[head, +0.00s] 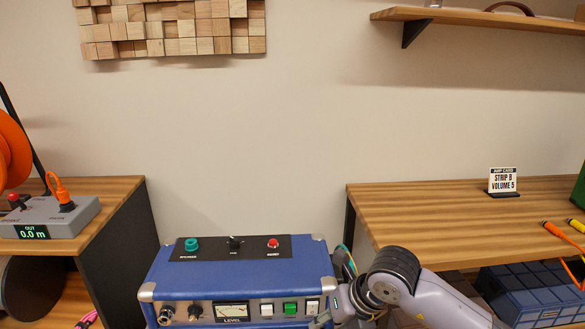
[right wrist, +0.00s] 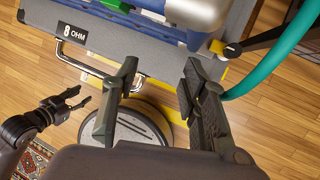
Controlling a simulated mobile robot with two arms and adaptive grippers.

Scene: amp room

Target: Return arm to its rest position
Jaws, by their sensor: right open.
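My right arm (head: 400,280) comes in from the lower right of the head view, beside the right end of the blue amp head (head: 235,275). In the right wrist view, my right gripper (right wrist: 160,82) is open and empty, its two dark fingers well apart. It is over the floor in front of a grey cabinet (right wrist: 105,35) marked 8 OHM. My left gripper (right wrist: 78,100) shows at the left of the right wrist view, its fingers apart and nothing between them. The left arm is not visible in the head view.
A metal handle (right wrist: 75,62) juts from the cabinet. A teal cable (right wrist: 275,65) curves at right. A wooden bench (head: 430,215) with a STRIP 8 VOLUME 5 card (head: 502,179) stands at right. A grey box (head: 50,217) reading 0.0 m sits on the left bench.

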